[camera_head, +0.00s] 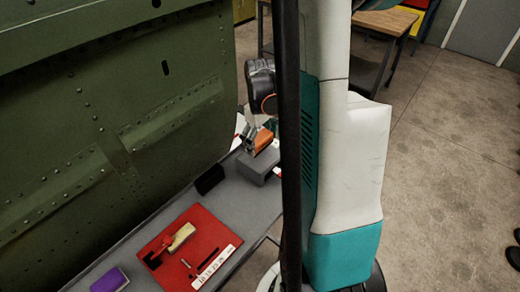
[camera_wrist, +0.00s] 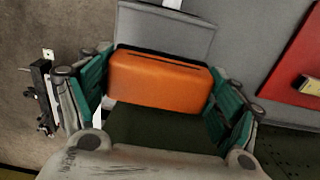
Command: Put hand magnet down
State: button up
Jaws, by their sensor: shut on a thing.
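The hand magnet appears as an orange block (camera_wrist: 160,80), held between the two green finger pads of my gripper (camera_wrist: 163,92). In the head view the orange block (camera_head: 263,140) is just above a grey block (camera_head: 258,166) on the grey bench (camera_head: 238,205). The grey block (camera_wrist: 165,32) also shows just beyond the orange block in the wrist view. I cannot tell whether the orange block touches it. My gripper (camera_head: 259,134) is partly hidden behind my own arm in the head view.
A green riveted fuselage panel (camera_head: 110,110) rises along the bench's left side, close to my gripper. A black block (camera_head: 209,179), a red mat (camera_head: 165,236) with several small tools and a purple block (camera_head: 110,280) are on the bench. Open floor (camera_head: 440,130) lies right.

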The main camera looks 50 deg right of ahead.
aim_at(260, 148)
jog(key=shift+f+b, duration=0.45)
jog(key=shift+f, duration=1.5)
jog(key=shift+f, duration=0.2)
jog(key=o, duration=1.2)
jog(key=shift+o, duration=0.2)
jog(key=shift+r, duration=0.1)
notch_tip(260, 148, up, 12)
jog(key=p, duration=0.3)
jog(key=shift+r, duration=0.15)
